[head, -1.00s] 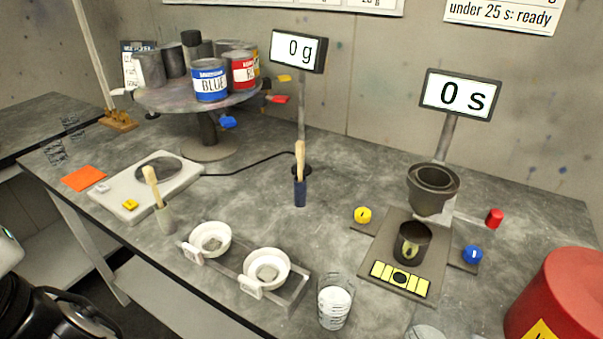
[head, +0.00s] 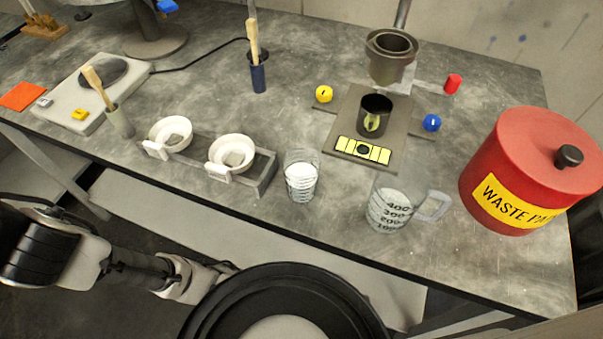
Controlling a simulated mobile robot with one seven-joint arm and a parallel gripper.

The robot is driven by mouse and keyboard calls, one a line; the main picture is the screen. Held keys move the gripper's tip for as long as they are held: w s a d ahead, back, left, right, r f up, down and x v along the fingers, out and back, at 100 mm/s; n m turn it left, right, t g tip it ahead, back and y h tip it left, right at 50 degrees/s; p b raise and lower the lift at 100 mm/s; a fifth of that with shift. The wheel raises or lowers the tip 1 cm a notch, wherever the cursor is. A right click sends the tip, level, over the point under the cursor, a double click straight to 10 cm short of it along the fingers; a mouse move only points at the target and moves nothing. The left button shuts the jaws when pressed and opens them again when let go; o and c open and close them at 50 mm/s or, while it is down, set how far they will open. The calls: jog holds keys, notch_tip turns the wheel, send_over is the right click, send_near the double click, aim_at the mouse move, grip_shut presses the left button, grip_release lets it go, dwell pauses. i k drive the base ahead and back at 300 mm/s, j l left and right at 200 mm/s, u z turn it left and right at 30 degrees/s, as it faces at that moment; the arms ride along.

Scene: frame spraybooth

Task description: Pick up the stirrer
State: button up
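Two pale wooden sticks stand in holders on the grey bench; I cannot tell for certain which is the stirrer. One stick (head: 253,38) leans slightly in a dark blue holder (head: 258,78) at the back middle. The other stick (head: 98,84) tilts left in a grey holder (head: 120,122) beside the white scale. Both sticks' lower ends are hidden in the holders. Part of my arm shows at the lower left, below the bench front edge, apart from both sticks. My gripper's fingers cannot be made out in the head view.
Two white bowls (head: 233,151) sit in a grey rack (head: 263,177) near the front edge. A glass cup (head: 301,175), a measuring jug (head: 392,205) and a red waste bin (head: 520,150) stand to the right. A dark cup (head: 374,115) stands under a funnel (head: 389,58).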

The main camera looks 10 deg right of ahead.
aim_at(251, 24)
jog(key=k+j+z, duration=0.1)
jog(key=j, duration=0.35)
jog(key=k+j+z, duration=0.15)
jog(key=j, duration=0.25)
jog(key=k+j+z, duration=0.1)
jog(key=j, duration=0.35)
jog(key=k+j+z, duration=0.15)
jog(key=j, duration=0.2)
jog(key=k+j+z, duration=0.1)
jog(key=k+j, duration=0.15)
jog(key=j, duration=0.15)
jog(key=i, duration=1.5)
